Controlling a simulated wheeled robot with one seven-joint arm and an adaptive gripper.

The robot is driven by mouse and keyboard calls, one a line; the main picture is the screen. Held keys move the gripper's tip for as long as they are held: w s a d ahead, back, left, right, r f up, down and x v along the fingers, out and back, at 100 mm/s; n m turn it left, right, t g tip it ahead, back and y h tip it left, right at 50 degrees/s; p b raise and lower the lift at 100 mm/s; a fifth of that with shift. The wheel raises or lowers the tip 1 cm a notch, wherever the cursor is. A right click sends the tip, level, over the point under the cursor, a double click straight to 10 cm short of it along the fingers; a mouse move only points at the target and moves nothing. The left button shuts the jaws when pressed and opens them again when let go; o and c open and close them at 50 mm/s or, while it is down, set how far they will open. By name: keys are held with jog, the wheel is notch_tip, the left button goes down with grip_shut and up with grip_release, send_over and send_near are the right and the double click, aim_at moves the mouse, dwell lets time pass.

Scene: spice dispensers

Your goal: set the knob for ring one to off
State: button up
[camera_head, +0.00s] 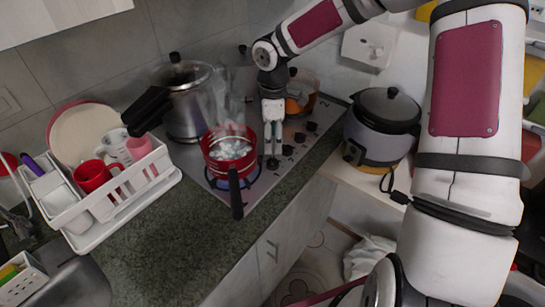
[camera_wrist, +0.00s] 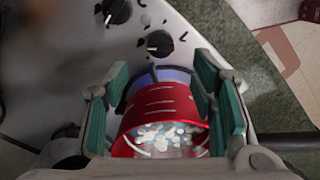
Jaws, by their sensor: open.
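The hob (camera_head: 258,190) has a row of dark knobs along its right side. The nearest knobs in the head view are one (camera_head: 273,163) just below my gripper and one (camera_head: 287,150) to its right. My gripper (camera_head: 272,148) points down beside the red pot and is open. In the wrist view my gripper (camera_wrist: 162,68) has nothing between its teal pads; a knob (camera_wrist: 160,43) with a white pointer line lies just beyond the fingertips, and another knob (camera_wrist: 115,10) is farther up. I cannot tell which knob is for ring one.
A steaming red pot (camera_head: 229,152) stands over a blue flame, its black handle (camera_head: 236,195) toward the counter edge. It also shows behind the fingers (camera_wrist: 160,105). A steel pressure cooker (camera_head: 187,110) and an orange pot (camera_head: 302,92) stand behind. A rice cooker (camera_head: 383,122) is right.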

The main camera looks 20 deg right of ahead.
aim_at(273, 159)
notch_tip(273, 159, down, 8)
jog(key=shift+f, duration=0.15)
dwell(0.3)
jog(key=c, duration=1.2)
